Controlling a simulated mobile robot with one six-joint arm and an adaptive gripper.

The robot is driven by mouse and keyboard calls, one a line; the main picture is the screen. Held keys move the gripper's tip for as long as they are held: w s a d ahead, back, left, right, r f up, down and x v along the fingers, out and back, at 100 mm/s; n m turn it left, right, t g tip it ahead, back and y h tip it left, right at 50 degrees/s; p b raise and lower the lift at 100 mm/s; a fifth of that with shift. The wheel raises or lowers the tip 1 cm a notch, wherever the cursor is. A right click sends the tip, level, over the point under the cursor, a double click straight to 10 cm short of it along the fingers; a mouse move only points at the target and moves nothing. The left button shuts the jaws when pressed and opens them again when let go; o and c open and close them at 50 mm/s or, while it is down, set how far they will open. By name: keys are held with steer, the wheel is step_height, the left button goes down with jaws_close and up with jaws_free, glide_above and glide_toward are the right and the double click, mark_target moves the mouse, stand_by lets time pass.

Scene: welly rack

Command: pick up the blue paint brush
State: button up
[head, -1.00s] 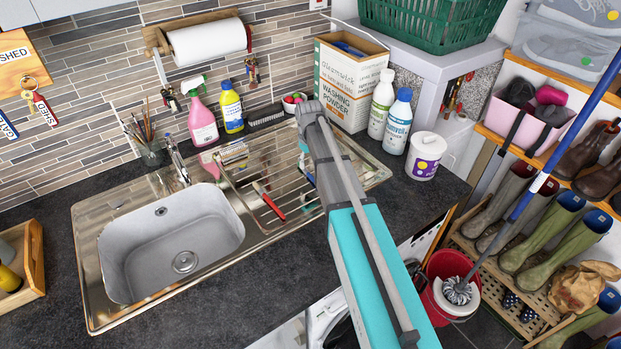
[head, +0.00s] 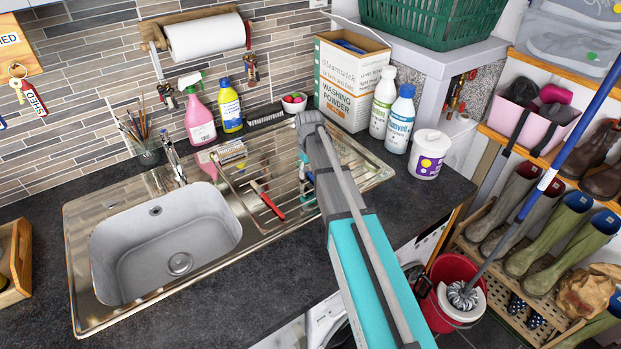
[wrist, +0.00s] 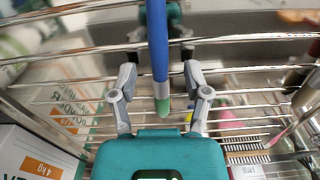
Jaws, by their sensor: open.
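In the wrist view, a long blue handle with a pale green end, which looks like the blue paint brush (wrist: 158,48), runs down the middle of the picture. My gripper (wrist: 160,62) is open, with one grey finger on each side of this handle. I see a gap on both sides and cannot tell whether a finger touches it. The handle's upper end runs out of the picture. In the head view, my gripper (head: 306,172) is over the right side of the steel drainer, mostly hidden by my arm. The brush cannot be made out there.
The washing powder box (head: 348,85), white bottles (head: 398,120) and a tub (head: 429,155) stand behind and right. A red-handled tool (head: 268,202) lies on the drainer, left of my arm. The sink (head: 165,245) is empty.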

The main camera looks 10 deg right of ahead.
mark_target(309, 172)
stand_by(0.4)
jaws_close()
steer(key=shift+r, duration=0.15)
step_height(309, 172, up, 3)
steer(key=p, duration=0.3)
steer(key=s+r+p, duration=0.9)
steer(key=s+p, duration=0.1)
steer(key=s, duration=0.4)
steer(key=shift+r, duration=0.35)
stand_by(0.4)
